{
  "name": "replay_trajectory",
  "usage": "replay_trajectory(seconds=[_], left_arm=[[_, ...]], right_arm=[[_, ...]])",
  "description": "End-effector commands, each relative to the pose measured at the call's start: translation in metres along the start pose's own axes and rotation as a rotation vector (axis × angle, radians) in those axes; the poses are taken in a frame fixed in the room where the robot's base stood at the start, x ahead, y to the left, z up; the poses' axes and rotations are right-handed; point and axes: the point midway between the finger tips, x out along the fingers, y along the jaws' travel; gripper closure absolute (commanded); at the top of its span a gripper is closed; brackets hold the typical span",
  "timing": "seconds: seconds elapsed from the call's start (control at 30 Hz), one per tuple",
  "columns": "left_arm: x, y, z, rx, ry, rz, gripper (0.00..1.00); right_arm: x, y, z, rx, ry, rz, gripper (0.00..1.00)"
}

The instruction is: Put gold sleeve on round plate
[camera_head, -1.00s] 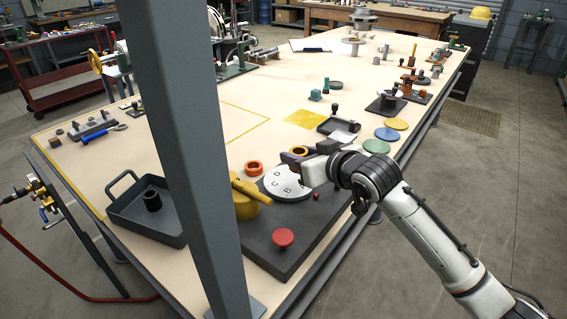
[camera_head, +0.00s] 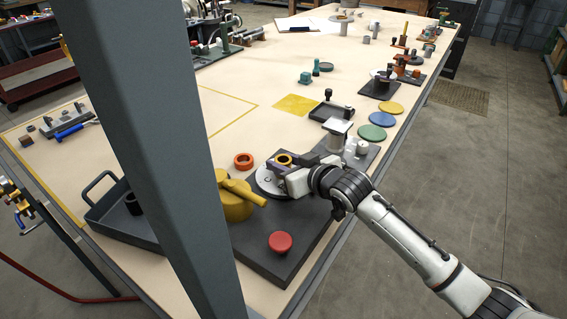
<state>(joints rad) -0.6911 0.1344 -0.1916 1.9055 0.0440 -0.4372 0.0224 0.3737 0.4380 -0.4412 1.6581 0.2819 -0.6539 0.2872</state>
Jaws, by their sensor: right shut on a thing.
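The gold sleeve (camera_head: 285,158) is a short yellow ring held in my right gripper (camera_head: 282,164), which is shut on it. The round plate (camera_head: 263,186) is a pale disc on the dark base board. My right gripper and arm hang over its right and far part and hide much of it, including most of its letters. The sleeve appears over the plate's far edge. I cannot tell whether it is touching the plate or held above it. My left gripper is not in view.
A yellow handled part (camera_head: 236,203) and a red knob (camera_head: 280,242) stand on the dark base (camera_head: 262,258). A grey tray (camera_head: 110,215) is at left. A grey post (camera_head: 150,140) blocks part of the view.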

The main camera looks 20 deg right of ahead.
Motion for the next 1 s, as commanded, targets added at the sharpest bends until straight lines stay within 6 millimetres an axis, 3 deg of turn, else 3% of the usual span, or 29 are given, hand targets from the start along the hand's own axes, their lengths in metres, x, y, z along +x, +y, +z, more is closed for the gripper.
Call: replay_trajectory(seconds=[0.3,0.33,0.43,0.77,1.0], left_arm=[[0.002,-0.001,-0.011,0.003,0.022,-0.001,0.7],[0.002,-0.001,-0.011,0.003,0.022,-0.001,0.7],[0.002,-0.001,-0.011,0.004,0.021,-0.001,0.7],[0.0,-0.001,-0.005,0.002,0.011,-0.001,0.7],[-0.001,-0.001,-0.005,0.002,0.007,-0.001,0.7]], right_arm=[[0.001,-0.001,0.001,0.0,0.004,-0.001,0.94],[0.001,-0.001,0.002,0.0,0.001,-0.001,0.64],[0.001,-0.001,0.002,0.0,0.001,-0.001,0.48],[0.0,0.0,-0.001,0.0,0.002,-0.001,0.47],[-0.029,0.0,0.0,-0.002,0.0,0.0,0.47]])
